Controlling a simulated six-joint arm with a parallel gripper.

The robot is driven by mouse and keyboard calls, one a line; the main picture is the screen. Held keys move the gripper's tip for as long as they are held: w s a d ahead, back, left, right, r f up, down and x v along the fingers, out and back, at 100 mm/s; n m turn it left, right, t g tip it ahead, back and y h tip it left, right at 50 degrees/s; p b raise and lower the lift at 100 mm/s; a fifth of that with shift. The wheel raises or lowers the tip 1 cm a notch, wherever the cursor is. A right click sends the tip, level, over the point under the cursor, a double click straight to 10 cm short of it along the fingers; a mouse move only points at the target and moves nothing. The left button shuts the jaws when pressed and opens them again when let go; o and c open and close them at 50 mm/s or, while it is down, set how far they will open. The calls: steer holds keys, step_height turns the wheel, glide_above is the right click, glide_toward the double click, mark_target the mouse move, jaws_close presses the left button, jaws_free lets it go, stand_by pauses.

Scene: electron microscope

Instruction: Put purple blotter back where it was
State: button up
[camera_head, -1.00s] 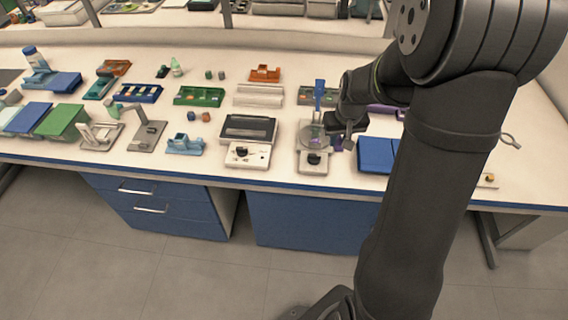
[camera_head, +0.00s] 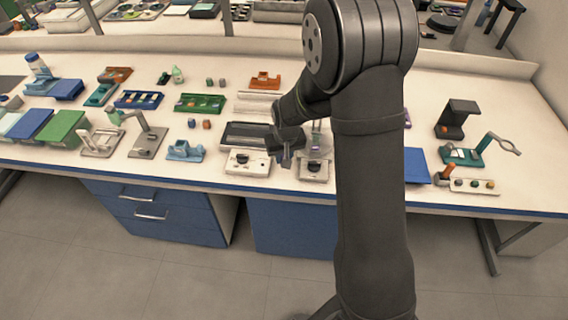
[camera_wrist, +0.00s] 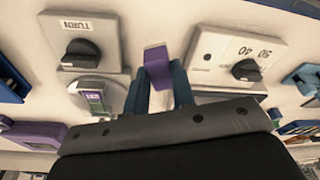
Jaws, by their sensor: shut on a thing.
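The purple blotter (camera_wrist: 157,65) is between the two blue fingertips of my gripper (camera_wrist: 162,88) in the wrist view. The gripper is shut on it and holds its narrow purple end forward. In the head view my gripper (camera_head: 286,156) hangs over the front of the bench, between two knobbed devices. The blotter cannot be made out there.
The wide device (camera_head: 247,162) is left of my gripper and the small knobbed device (camera_head: 315,171) is right. In the wrist view these show as a numbered knob plate (camera_wrist: 228,52) and a TURN plate (camera_wrist: 85,48). The green tray (camera_head: 200,104) stands farther left.

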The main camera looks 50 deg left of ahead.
steer(key=shift+f, duration=1.95)
steer(key=shift+f, duration=0.15)
steer(key=o, duration=0.8)
steer(key=r, duration=0.4)
steer(key=d+r, duration=0.1)
steer(key=r, duration=0.3)
steer(key=d+r, duration=0.1)
steer(key=r, duration=0.3)
steer(key=shift+s, duration=0.4)
